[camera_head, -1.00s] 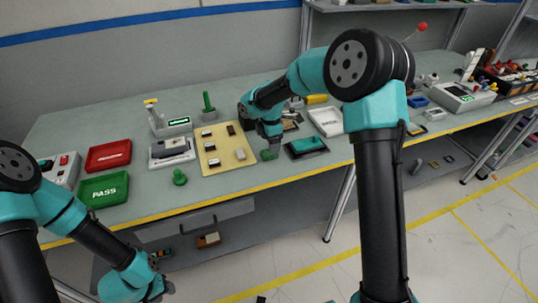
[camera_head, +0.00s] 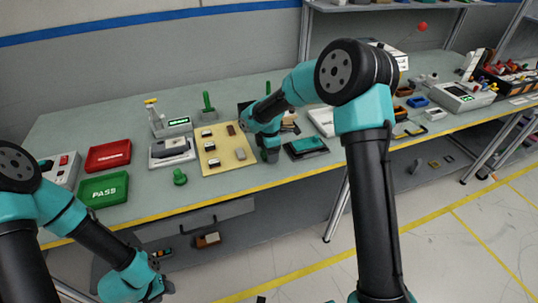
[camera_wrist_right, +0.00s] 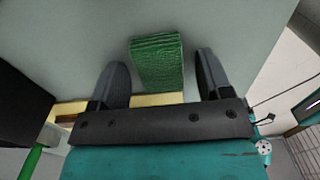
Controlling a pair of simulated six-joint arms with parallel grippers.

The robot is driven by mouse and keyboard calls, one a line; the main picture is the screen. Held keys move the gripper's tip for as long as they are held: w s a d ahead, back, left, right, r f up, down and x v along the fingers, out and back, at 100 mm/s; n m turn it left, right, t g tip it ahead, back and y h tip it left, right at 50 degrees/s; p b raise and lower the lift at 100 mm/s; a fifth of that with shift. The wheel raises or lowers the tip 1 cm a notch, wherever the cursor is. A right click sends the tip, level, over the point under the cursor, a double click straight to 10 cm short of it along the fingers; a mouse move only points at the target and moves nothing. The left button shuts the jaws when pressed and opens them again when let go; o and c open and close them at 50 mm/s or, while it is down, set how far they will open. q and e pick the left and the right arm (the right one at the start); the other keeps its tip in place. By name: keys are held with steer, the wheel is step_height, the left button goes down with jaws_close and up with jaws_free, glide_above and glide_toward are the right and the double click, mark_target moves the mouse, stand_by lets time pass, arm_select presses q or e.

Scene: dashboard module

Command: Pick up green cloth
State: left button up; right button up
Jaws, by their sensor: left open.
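The green cloth (camera_wrist_right: 157,62) is a folded, layered block on the grey-green table in the right wrist view. My right gripper (camera_wrist_right: 162,75) is open, with one dark finger on each side of the cloth and a gap to both. In the head view my right gripper (camera_head: 270,155) points down near the table's front edge and hides the cloth. How high the fingertips are above the table I cannot tell. My left gripper (camera_head: 158,288) is open and empty, low in front of the table, far from the cloth.
A dark tray with a teal item (camera_head: 307,147) lies just right of my right gripper. A yellow board with small parts (camera_head: 214,160) lies to its left. A green knob (camera_head: 180,177) and a green PASS tray (camera_head: 104,189) are further left.

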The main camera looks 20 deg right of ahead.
steer(key=c, duration=0.9)
steer(key=shift+r, duration=0.2)
steer(key=shift+r, duration=1.4)
steer(key=shift+s+a+r, duration=0.1)
steer(key=shift+s+r, duration=0.15)
steer(key=s+a, duration=0.1)
steer(key=s, duration=0.4)
steer(key=s+a+r, duration=0.1)
steer(key=s+a, duration=0.1)
steer(key=s, duration=0.2)
steer(key=s+a, duration=0.2)
steer(key=s, duration=0.3)
steer(key=shift+s+r, duration=0.15)
steer(key=shift+s, duration=0.15)
steer(key=shift+o, duration=1.4)
steer(key=shift+c, duration=1)
steer(key=shift+w, duration=0.1)
